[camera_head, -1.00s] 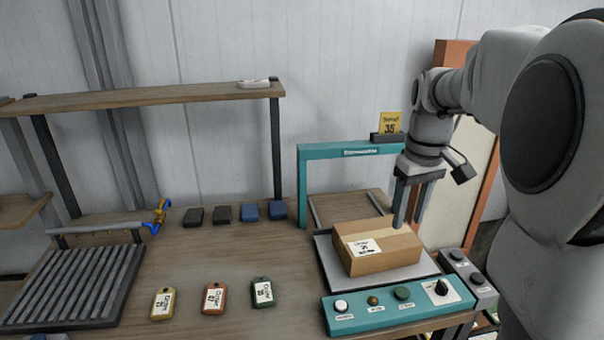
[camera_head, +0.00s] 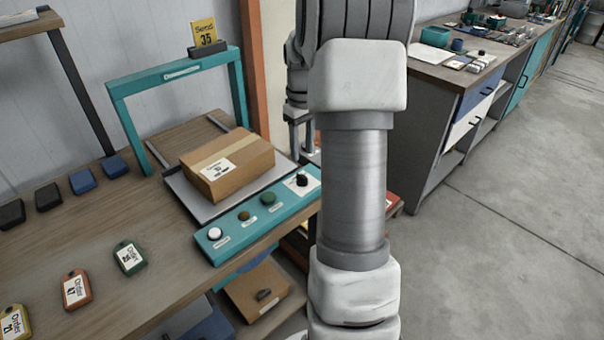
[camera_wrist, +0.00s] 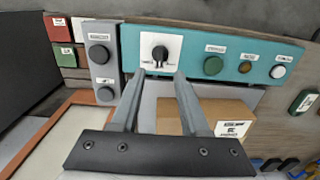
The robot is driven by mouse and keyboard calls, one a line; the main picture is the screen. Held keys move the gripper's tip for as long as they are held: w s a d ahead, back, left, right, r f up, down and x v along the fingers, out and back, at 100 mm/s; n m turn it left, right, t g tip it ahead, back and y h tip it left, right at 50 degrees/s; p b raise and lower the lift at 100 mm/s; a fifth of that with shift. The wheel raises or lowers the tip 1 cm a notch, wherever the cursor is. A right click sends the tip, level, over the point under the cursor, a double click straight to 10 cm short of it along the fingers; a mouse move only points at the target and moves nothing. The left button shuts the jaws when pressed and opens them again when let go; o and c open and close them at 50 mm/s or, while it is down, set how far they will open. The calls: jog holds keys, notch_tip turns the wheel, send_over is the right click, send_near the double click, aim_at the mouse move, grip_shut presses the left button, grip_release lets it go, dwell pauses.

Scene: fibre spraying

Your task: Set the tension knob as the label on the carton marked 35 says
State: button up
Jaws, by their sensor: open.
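The tension knob is a black knob (camera_head: 302,180) on a white plate at the right end of the teal control panel (camera_head: 256,222). In the wrist view the knob (camera_wrist: 160,53) lies just beyond my fingertips; its marks are too small to read. The brown carton (camera_head: 228,165) rests on the grey tray, with a white label on it, printed too small to read surely. The carton (camera_wrist: 172,112) is partly hidden behind my fingers in the wrist view. My gripper (camera_wrist: 161,74) is open and empty; in the head view my arm partly hides it.
A yellow card reading "Send 35" (camera_head: 204,33) stands on the teal arch (camera_head: 177,72). The panel also has white, brown and green buttons. A grey box with two black buttons (camera_wrist: 102,60) sits beside it. Order tags (camera_head: 129,257) and dark blocks lie on the table.

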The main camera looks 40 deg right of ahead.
aim_at(302, 175)
notch_tip(302, 175, down, 8)
jog(key=shift+r+b, duration=0.1)
jog(key=shift+b, duration=0.4)
jog(key=shift+c, duration=0.3)
grip_shut()
